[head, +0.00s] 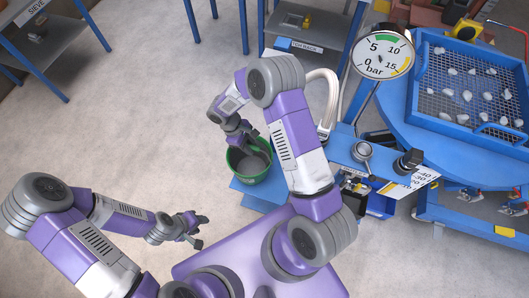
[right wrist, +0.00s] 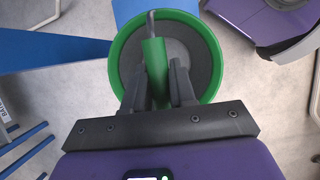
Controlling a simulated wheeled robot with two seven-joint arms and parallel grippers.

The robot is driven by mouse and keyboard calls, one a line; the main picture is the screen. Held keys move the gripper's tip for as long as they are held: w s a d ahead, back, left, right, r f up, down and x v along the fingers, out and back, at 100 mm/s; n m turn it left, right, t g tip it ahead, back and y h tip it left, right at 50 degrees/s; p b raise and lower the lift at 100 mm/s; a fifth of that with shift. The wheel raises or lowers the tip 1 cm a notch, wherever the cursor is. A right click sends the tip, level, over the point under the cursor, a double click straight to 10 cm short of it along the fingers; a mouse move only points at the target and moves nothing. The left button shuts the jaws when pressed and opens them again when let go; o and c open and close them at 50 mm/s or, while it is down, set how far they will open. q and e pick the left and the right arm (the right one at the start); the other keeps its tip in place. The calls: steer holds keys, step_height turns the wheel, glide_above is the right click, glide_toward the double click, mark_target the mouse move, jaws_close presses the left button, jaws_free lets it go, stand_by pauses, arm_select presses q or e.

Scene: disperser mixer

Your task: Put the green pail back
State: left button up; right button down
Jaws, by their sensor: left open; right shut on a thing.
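The green pail (head: 262,176) is in the middle of the head view, over the near left end of a blue platform (head: 245,197). I cannot tell whether it rests on it or hangs just above. My right gripper (head: 247,134) is above the pail's rim. In the right wrist view the pail (right wrist: 121,62) is upright, with a grey inside. Its green handle grip (right wrist: 154,62) is between the fingers of my right gripper (right wrist: 158,82), which is shut on it. My left gripper (head: 203,231) is open and empty, over the floor left of the pail.
A pressure gauge (head: 383,50) and a grey hose (head: 331,95) stand right of the pail. A round blue table holds a mesh tray (head: 470,90) with white lumps. A labelled rack (head: 300,40) is at the back. The floor (head: 150,110) on the left is clear.

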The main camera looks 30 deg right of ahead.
mark_target(262, 149)
steer(key=shift+s+d, duration=0.95)
steer(key=shift+s, duration=0.1)
steer(key=shift+s+d+f+b, duration=0.2)
steer(key=shift+s+d+b, duration=0.05)
steer(key=shift+s+d, duration=0.35)
steer(key=shift+s+d+f+b, duration=0.15)
steer(key=shift+s+d+b, duration=0.1)
steer(key=shift+s+d, duration=0.35)
steer(key=shift+a+f, duration=0.15)
steer(key=shift+f, duration=0.3)
steer(key=c, duration=1.4)
jaws_free()
steer(key=shift+f+b, duration=0.15)
steer(key=shift+b, duration=0.15)
steer(key=o, duration=0.5)
